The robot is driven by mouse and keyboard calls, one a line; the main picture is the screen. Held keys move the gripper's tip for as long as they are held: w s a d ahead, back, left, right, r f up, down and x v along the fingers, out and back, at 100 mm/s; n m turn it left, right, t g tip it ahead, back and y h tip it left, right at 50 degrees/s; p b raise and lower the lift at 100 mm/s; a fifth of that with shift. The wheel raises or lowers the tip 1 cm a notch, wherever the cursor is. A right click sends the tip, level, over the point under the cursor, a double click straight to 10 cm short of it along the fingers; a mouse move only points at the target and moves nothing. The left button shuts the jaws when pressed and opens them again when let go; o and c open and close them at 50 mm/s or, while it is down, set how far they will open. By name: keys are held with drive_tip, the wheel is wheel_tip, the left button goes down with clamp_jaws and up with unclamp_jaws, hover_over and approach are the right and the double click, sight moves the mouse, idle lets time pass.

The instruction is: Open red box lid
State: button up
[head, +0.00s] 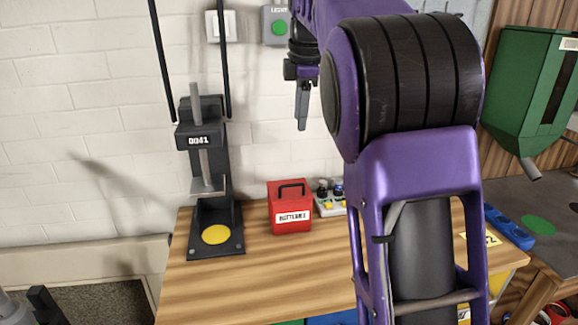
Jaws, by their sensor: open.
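The red box (291,212) stands on the wooden table near the wall. It has a black handle on its lid and a white label on its front, and the lid looks shut. My gripper (302,118) hangs above and behind the box in the picture, pointing down, clear of it. Its jaws are open, and nothing shows between them. My purple arm covers the right part of the table.
A black press (207,180) with a yellow disc stands left of the box on the wooden table (215,285). A grey control panel (330,196) sits right of the box, partly hidden by my arm. A green machine (530,95) is at the right. The table front is clear.

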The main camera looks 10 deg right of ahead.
drive_tip(key=f, duration=0.1)
drive_tip(key=b, duration=0.4)
hover_over(297, 197)
drive_tip(key=shift+n+g, duration=0.3)
wheel_tip(297, 197, down, 17)
drive_tip(key=shift+r, duration=0.15)
clamp_jaws()
idle(0.8)
